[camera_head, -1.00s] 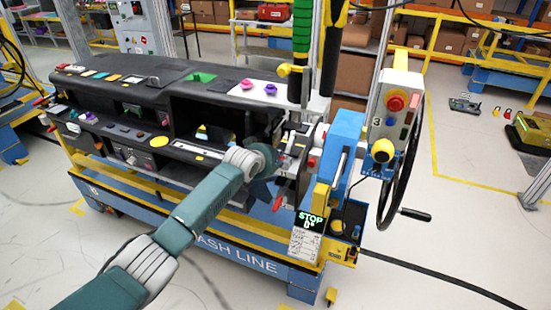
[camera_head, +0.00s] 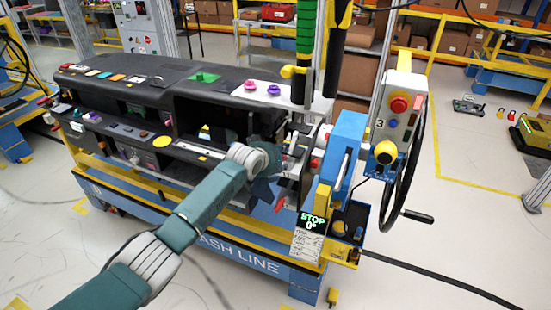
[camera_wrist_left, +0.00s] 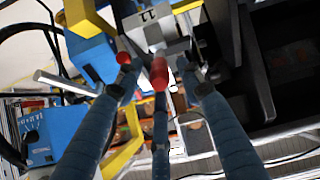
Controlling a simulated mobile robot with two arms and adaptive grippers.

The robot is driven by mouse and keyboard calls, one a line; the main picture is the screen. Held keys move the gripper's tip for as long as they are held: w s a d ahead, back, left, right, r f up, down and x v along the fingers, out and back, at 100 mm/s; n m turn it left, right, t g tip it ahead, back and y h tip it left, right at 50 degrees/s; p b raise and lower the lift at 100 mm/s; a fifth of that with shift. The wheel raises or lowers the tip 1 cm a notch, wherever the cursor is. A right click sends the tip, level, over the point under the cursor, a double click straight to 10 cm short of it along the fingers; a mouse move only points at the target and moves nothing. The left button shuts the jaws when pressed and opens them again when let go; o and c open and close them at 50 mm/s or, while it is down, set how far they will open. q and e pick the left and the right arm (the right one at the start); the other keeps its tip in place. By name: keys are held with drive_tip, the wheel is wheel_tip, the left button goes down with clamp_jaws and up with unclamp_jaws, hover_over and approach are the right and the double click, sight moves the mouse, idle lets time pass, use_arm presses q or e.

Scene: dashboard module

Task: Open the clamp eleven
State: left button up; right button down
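Clamp eleven (camera_wrist_left: 150,22) is a pale block marked 11 at the top middle of the left wrist view. A red-tipped handle (camera_wrist_left: 159,73) hangs from it, between my left fingertips. My left gripper (camera_wrist_left: 162,88) has its fingers spread around this handle, with clear gaps beside it; I cannot tell whether any finger touches it. In the head view my left gripper (camera_head: 272,168) is at the right end of the dashboard, partly hidden by my wrist. The clamp is hard to make out there. My right gripper is out of view.
The black dashboard module (camera_head: 125,76) rests on a blue and yellow stand. A blue upright (camera_head: 347,140), a control box (camera_head: 396,110) and a black handwheel (camera_head: 409,170) stand right of the gripper. Another red knob (camera_wrist_left: 123,58) is close to the left finger.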

use_arm(q)
drive_tip(key=v, duration=1.1)
drive_tip(key=shift+s+r, duration=0.25)
drive_tip(key=shift+s, duration=0.05)
drive_tip(key=shift+a, duration=0.1)
